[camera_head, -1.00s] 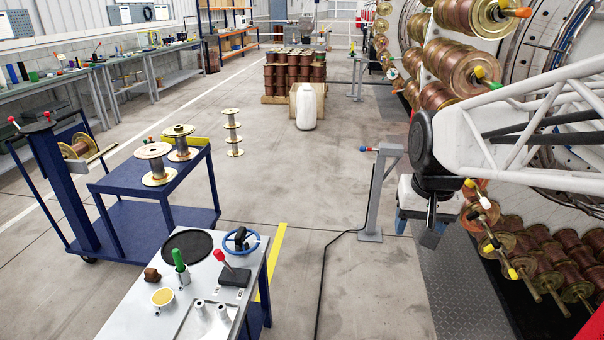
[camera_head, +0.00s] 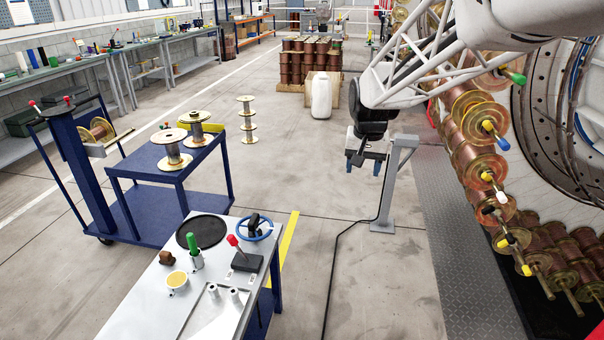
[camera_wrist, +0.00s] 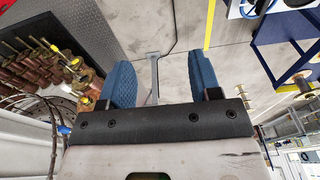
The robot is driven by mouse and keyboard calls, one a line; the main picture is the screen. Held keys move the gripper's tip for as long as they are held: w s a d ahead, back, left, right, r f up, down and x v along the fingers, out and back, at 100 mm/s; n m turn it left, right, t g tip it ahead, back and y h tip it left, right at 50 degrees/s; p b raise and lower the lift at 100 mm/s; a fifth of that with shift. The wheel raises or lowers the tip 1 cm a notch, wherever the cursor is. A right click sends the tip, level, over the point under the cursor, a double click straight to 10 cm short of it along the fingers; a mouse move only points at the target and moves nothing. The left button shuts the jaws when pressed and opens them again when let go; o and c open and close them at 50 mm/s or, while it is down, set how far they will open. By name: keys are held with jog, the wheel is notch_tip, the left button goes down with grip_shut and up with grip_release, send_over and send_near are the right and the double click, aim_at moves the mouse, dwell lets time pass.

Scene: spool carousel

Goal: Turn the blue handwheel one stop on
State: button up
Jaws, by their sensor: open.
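The blue handwheel (camera_head: 254,228) lies on the grey-topped table at the front, beside a small box with a red-knobbed lever. It has a blue rim and a black handle standing up. Its rim also shows at the top of the wrist view (camera_wrist: 250,8). My gripper (camera_head: 363,168) hangs in the air to the right of and beyond the handwheel, well apart from it, near the grey post. In the wrist view its two blue fingers (camera_wrist: 162,84) are spread with nothing between them.
The grey post (camera_head: 392,190) stands close to my gripper. A red-knobbed lever (camera_head: 233,242), a green-handled tool (camera_head: 193,248) and a black disc (camera_head: 202,231) share the table. A blue cart (camera_head: 170,160) with spools stands behind. Copper spools (camera_head: 470,140) line the right.

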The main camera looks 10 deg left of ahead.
jog(key=w+a+f, duration=0.6)
jog(key=w+a, duration=0.3)
jog(key=g, duration=0.1)
send_over(253, 218)
jog(key=f, duration=2.8)
jog(key=shift+d+f, duration=0.1)
jog(key=shift+d, duration=0.25)
jog(key=shift+a+f, duration=0.35)
jog(key=shift+f, duration=0.1)
jog(key=shift+f, duration=3.85)
